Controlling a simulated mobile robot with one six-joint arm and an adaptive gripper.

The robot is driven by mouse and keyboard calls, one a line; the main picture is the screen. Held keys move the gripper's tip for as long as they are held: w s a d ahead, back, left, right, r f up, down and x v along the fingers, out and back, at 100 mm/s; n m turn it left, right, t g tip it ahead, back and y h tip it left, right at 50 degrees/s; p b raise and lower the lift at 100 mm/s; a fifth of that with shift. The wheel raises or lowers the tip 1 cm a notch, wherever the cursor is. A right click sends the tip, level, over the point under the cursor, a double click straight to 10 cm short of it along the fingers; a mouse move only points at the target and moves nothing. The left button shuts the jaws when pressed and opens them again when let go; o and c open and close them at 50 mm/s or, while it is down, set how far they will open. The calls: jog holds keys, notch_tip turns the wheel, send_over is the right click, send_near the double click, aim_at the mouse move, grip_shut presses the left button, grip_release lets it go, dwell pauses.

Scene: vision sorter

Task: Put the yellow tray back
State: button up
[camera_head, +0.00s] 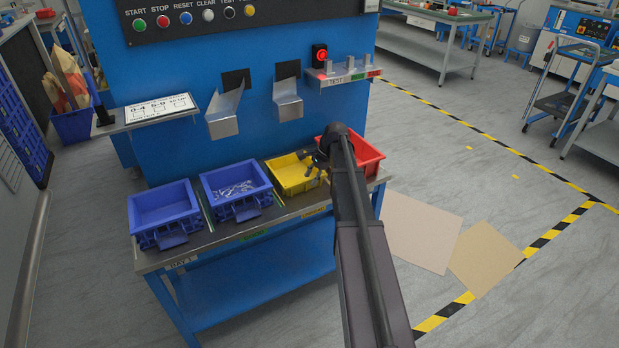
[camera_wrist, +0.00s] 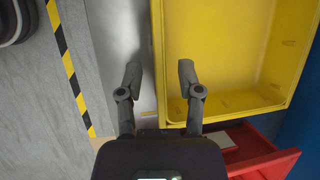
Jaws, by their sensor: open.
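The yellow tray (camera_head: 287,174) sits on the workbench shelf, between a blue tray and the red tray. In the wrist view the yellow tray (camera_wrist: 158,60) fills the upper right, and the part of its inside that shows is empty. My gripper (camera_head: 312,167) is at the right part of the yellow tray in the head view and hides some of it. In the wrist view my gripper (camera_wrist: 158,72) is open and empty, its fingers on either side of the line of one tray wall. I cannot tell how far the fingertips reach down beside that wall.
The red tray (camera_head: 366,154) stands close on the right, partly behind my arm. A blue tray (camera_head: 237,184) with small metal parts and an empty blue tray (camera_head: 164,205) stand left. Metal chutes (camera_head: 287,100) jut from the blue panel above. Two flat sheets (camera_head: 420,232) lie on the floor.

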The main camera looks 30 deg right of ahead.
jog(key=p+v, duration=0.7)
jog(key=v, duration=0.1)
jog(key=shift+r, duration=0.2)
jog(key=shift+s+d, duration=0.1)
dwell(0.6)
jog(key=s+a+n+g+h, duration=0.1)
jog(key=s+a+n+h, duration=0.1)
jog(key=s+a+n, duration=0.6)
jog(key=s+a+f+n+h, duration=0.1)
jog(key=s+a+n, duration=0.8)
jog(key=a, duration=1)
jog(key=s+h, duration=0.1)
jog(key=s, duration=0.3)
jog(key=shift+a+f+g+h, duration=0.3)
jog(key=shift+f+g, duration=0.05)
jog(key=shift+g, duration=0.05)
jog(key=shift+s, duration=0.1)
